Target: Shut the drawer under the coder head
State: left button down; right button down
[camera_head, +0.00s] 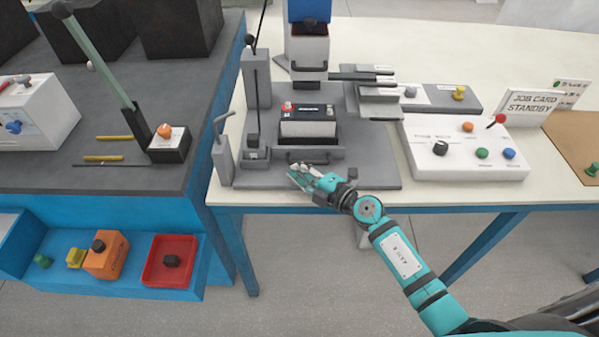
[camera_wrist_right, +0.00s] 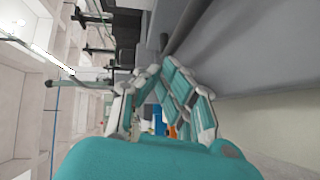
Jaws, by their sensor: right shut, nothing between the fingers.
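The coder head (camera_head: 309,50), a grey block with a blue top, stands at the back of a grey machine base. Below and in front of it is the grey drawer (camera_head: 331,153), with a bar handle on its front face. A dark battery (camera_head: 308,121) with a light label and a red terminal sits on the drawer. The drawer appears pulled out toward me. My right gripper (camera_head: 298,176) is shut and empty, just in front of the drawer handle and low over the base plate's front edge. Contact cannot be told. Its fingers also show in the right wrist view (camera_wrist_right: 165,97).
A lever post (camera_head: 222,150) stands left of the drawer. A white control box (camera_head: 463,147) with coloured knobs is at the right. A dark-topped bench (camera_head: 110,190) with a tall lever is at the left. Grey plates (camera_head: 380,94) flank the machine's right side.

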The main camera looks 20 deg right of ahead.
aim_at(304, 147)
jog(key=w, duration=0.2)
jog(key=w+d+b, duration=0.1)
jog(key=w, duration=0.2)
jog(key=w+d, duration=0.1)
jog(key=w, duration=0.2)
jog(key=shift+w+d+b, duration=0.25)
jog(key=shift+b, duration=0.05)
jog(key=shift+d+r, duration=0.1)
jog(key=shift+r, duration=0.2)
